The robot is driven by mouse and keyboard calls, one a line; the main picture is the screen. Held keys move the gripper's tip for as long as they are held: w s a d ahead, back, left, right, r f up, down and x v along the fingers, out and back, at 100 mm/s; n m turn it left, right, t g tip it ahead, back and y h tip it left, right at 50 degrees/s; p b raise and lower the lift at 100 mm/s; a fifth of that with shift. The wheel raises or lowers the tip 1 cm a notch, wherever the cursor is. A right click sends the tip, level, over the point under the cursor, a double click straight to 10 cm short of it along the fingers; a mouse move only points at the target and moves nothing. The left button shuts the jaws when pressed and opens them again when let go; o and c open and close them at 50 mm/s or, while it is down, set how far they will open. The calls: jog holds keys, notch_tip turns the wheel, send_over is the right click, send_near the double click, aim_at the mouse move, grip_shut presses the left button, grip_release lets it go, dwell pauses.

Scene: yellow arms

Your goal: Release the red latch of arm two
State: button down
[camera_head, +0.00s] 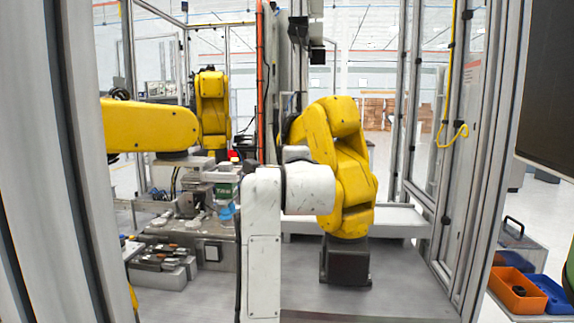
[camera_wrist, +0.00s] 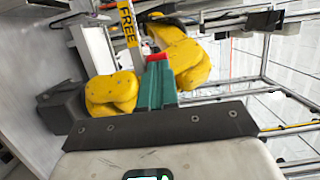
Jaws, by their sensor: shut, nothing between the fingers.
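My gripper (camera_wrist: 157,68) shows in the wrist view as two teal fingers held together, with nothing between them. A small red piece, seemingly the red latch (camera_wrist: 156,57), shows just past the fingertips; the fingers hide part of it. I cannot tell whether they touch it. A yellow arm (camera_wrist: 181,55) stands behind, with yellow parts on both sides of the fingers. In the head view a yellow arm (camera_head: 346,160) on a dark base is right of centre, partly behind my white arm. My gripper is hidden there. No arm number is readable.
Another yellow arm (camera_head: 150,127) reaches in from the left, and one (camera_head: 211,105) stands farther back. A cluttered bench (camera_head: 208,243) is at left. Metal frame posts (camera_head: 480,150) bound the cell. A yellow strip marked FREE (camera_wrist: 129,25) is beyond the fingers.

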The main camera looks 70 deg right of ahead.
jog(key=shift+w+d, duration=0.15)
jog(key=shift+d, duration=0.5)
jog(key=shift+r, duration=0.1)
dwell(0.3)
